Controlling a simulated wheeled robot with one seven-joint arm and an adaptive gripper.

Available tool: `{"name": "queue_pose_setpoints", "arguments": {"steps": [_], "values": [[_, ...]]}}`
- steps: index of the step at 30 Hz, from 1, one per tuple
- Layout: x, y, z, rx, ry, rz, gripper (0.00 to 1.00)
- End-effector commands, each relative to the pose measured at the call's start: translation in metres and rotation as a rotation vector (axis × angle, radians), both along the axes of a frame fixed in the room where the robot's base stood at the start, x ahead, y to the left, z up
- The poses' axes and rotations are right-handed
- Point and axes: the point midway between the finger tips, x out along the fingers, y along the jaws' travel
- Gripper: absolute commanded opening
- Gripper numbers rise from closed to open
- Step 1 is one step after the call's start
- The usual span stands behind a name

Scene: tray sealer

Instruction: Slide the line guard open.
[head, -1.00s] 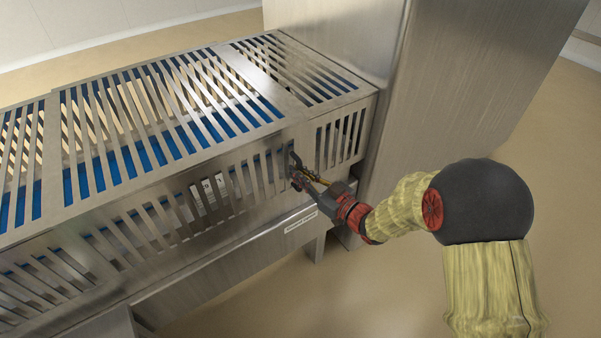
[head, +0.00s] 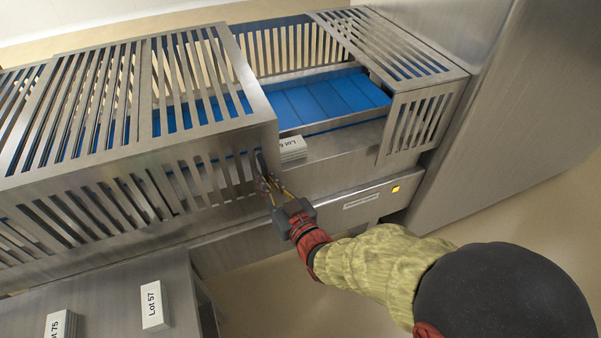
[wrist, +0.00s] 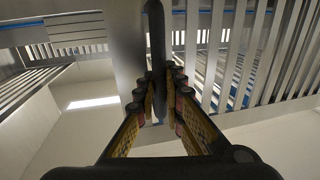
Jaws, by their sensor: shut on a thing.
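The line guard (head: 205,145) is a slatted steel cover over the conveyor. It stands slid to the left, with an open gap between it and the fixed slatted cover (head: 437,72) at the right. Its dark upright handle (head: 261,162) is on the front face near the right edge. The handle also shows in the wrist view (wrist: 157,35) as a dark vertical bar between the fingers. My gripper (head: 269,187) is shut on the handle; in the wrist view its fingers (wrist: 160,88) close around the bar from both sides.
The blue conveyor belt (head: 330,97) shows in the gap. A pale block labelled Lot (head: 292,148) stands at the gap's front edge. Blocks marked Lot 57 (head: 154,306) and Lot 75 (head: 60,325) lie on a steel table (head: 110,290) at lower left. A tall steel cabinet (head: 500,110) stands right.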

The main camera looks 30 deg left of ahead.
Motion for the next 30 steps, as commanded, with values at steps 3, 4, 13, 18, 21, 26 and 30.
{"name": "queue_pose_setpoints", "arguments": {"steps": [3, 4, 13, 18, 21, 26, 30], "values": [[-0.036, 0.03, -0.003, 0.001, -0.002, 0.013, 0.0], [-0.043, 0.036, -0.003, 0.002, -0.001, 0.013, 0.0], [-0.101, 0.085, -0.003, -0.001, 0.0, 0.009, 0.0], [-0.119, 0.101, -0.002, 0.0, -0.001, 0.006, 0.0], [-0.125, 0.106, -0.002, -0.002, 0.0, 0.004, 0.0], [-0.129, 0.11, -0.001, -0.003, -0.001, 0.003, 0.0], [-0.128, 0.11, -0.001, -0.002, 0.0, 0.002, 0.0]]}}
